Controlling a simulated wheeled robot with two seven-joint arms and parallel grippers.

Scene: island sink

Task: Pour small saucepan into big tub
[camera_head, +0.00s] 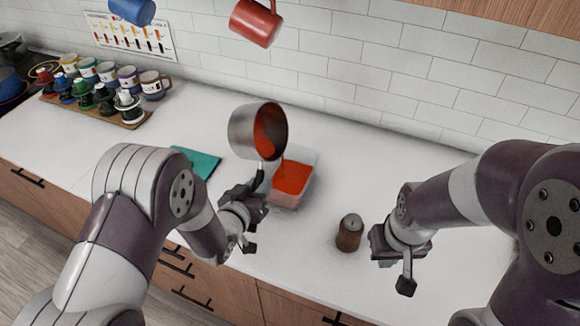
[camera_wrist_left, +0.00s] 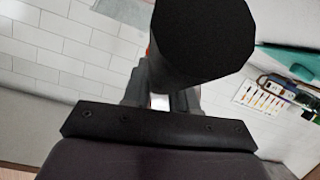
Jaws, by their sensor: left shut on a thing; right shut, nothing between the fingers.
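The small metal saucepan (camera_head: 243,133) is in the middle of the head view, tilted over the big tub so its open side faces right. Red liquid coats its inside and a red stream runs down from it. The big clear tub (camera_head: 312,164) stands on the counter below and holds red liquid. My left gripper (camera_head: 257,190) is shut on the saucepan's handle, beside the tub. In the left wrist view the dark handle end (camera_wrist_left: 203,40) shows large; the pan is mostly hidden there. My right gripper (camera_head: 398,262) is shut and empty, right of the brown grinder.
A brown grinder (camera_head: 349,232) stands on the counter between the tub and my right gripper. A teal cloth or board (camera_head: 198,162) lies left of the tub. A wooden tray (camera_head: 128,123) of mugs and bottles is at back left. Red and blue mugs hang above. Counter behind the tub is clear.

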